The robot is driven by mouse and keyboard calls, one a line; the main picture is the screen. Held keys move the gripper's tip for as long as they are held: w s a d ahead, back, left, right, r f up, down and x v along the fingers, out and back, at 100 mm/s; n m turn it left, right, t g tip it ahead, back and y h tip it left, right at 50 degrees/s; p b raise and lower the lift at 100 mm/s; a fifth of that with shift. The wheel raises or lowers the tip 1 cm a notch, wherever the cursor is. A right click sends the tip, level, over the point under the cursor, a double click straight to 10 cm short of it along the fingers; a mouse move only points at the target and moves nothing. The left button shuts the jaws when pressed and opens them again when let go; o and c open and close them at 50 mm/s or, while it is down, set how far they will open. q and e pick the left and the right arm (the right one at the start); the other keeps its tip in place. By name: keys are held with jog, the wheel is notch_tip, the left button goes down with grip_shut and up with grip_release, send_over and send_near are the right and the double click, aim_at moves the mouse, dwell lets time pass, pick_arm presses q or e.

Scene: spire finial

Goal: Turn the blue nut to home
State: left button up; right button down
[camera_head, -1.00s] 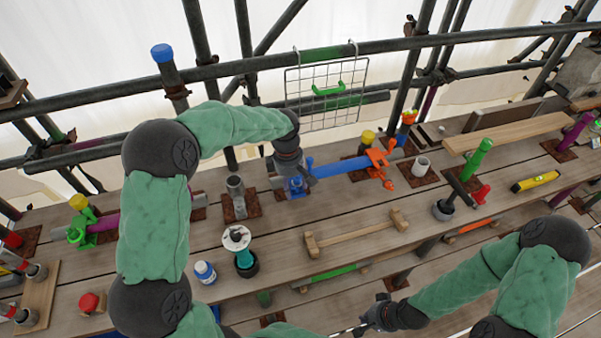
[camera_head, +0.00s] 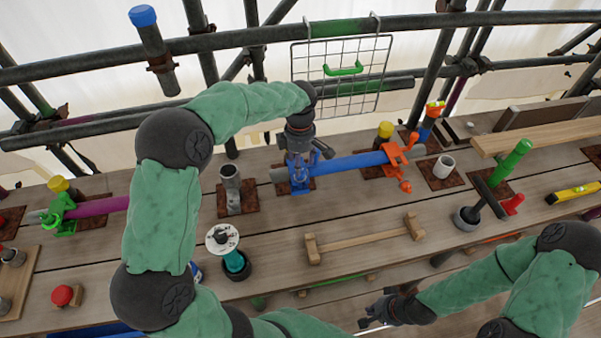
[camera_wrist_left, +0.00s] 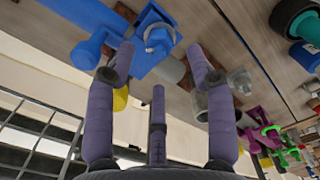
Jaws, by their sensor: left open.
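A blue clamp (camera_head: 299,180) sits at the left end of a blue tube (camera_head: 350,163) on the bench. In the left wrist view the clamp (camera_wrist_left: 97,22) fills the upper left, with a blue nut (camera_wrist_left: 158,37) on a round grey washer or stud end. My left gripper (camera_head: 303,150) is directly above the clamp in the head view. In the left wrist view its purple fingers (camera_wrist_left: 158,68) are spread, with the nut just beyond their tips and nothing held. Contact with the nut cannot be told. My right gripper (camera_head: 376,312) is low in the head view; its jaws are unclear.
An orange clamp (camera_head: 399,158) sits on the blue tube's right. A grey upright pipe stub (camera_head: 231,188) stands left of the blue clamp. A wire grid (camera_head: 340,75) hangs behind. A wooden handle (camera_head: 362,240) and a teal-based round dial (camera_head: 222,238) are in front.

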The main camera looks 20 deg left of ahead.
pick_arm(q)
notch_tip(320, 180, down, 6)
jog(key=shift+r+b, duration=0.1)
jog(key=shift+b, duration=0.2)
grip_shut()
